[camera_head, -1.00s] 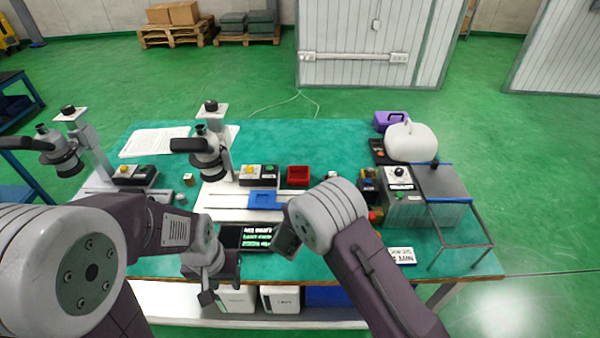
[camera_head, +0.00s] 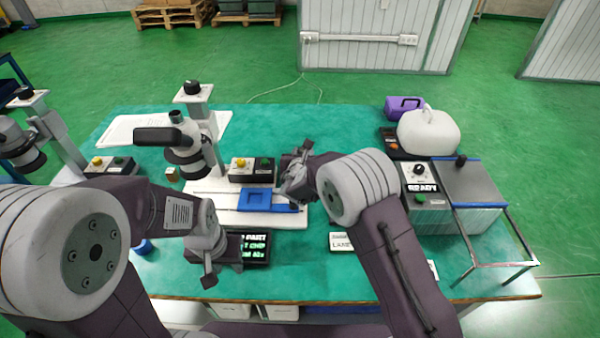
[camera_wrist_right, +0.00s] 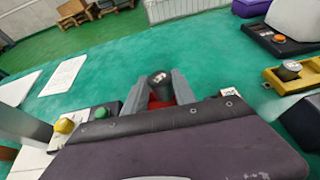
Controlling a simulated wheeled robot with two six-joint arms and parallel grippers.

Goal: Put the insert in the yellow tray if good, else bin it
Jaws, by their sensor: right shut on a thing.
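My right gripper (camera_head: 297,165) is above the bench, just right of the microscope's button box. In the right wrist view its fingers (camera_wrist_right: 160,88) are shut on a small dark piece with a greyish top, the insert (camera_wrist_right: 160,80). A red bin (camera_wrist_right: 155,103) shows partly below and behind the fingers; in the head view my right arm hides it. The yellow tray (camera_wrist_right: 272,76) is at the right of the wrist view, with a metallic round piece in it; in the head view I cannot see it. My left gripper (camera_head: 208,272) hangs near the front edge; its opening is unclear.
A microscope (camera_head: 188,145) stands over a white base with a blue fixture (camera_head: 258,198). A display (camera_head: 254,248) reads partly "PART" and "CHIP". A button box (camera_head: 251,170), a grey machine (camera_head: 428,195) marked "READY" and a white jug (camera_head: 428,133) stand around. The back middle bench is clear.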

